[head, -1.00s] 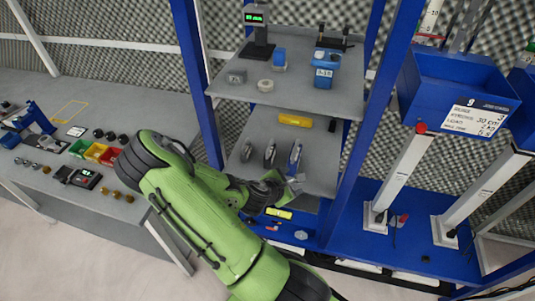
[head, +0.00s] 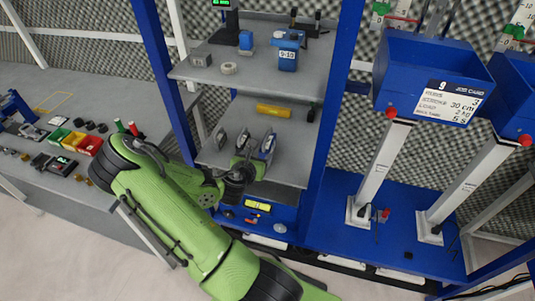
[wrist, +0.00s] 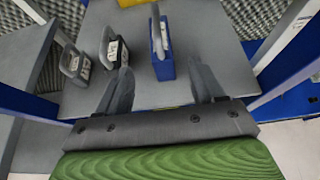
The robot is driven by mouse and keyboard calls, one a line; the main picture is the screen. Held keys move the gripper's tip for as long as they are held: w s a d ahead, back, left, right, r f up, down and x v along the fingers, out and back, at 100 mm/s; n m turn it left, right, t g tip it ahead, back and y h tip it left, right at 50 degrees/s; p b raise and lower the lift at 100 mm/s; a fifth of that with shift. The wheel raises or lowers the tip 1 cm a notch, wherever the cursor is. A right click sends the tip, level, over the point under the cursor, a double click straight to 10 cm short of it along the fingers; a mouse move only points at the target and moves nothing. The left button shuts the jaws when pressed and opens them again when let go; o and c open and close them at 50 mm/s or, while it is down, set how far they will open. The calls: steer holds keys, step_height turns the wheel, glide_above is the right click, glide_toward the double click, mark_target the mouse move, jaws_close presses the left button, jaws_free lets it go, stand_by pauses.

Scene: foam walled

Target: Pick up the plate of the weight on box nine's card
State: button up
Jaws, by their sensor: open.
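Box nine (head: 425,75) is a blue bin at the right, and its white job card (head: 456,101) seems to read 3, 30 cm, load 2 kg and 5 s. Three handled plates stand in a row on the middle shelf: a left grey plate (head: 219,138), a middle grey plate (head: 243,140) and a blue plate (head: 267,145). In the wrist view, they are the left grey plate (wrist: 73,63), the middle grey plate (wrist: 112,50) and the blue plate (wrist: 162,62). Their labels are too small to read. My gripper (wrist: 163,85) is open and empty, just in front of the blue plate.
The middle shelf (head: 290,170) also holds a yellow block (head: 273,110) behind the plates. The upper shelf (head: 260,83) overhangs it, and blue posts stand at both sides. A grey bench (head: 50,180) with coloured bins lies left.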

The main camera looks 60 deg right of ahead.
mark_target(264, 146)
steer(key=x, duration=1.1)
steer(key=shift+r, duration=0.1)
steer(key=shift+a, duration=0.1)
jaws_close()
steer(key=shift+r, duration=0.3)
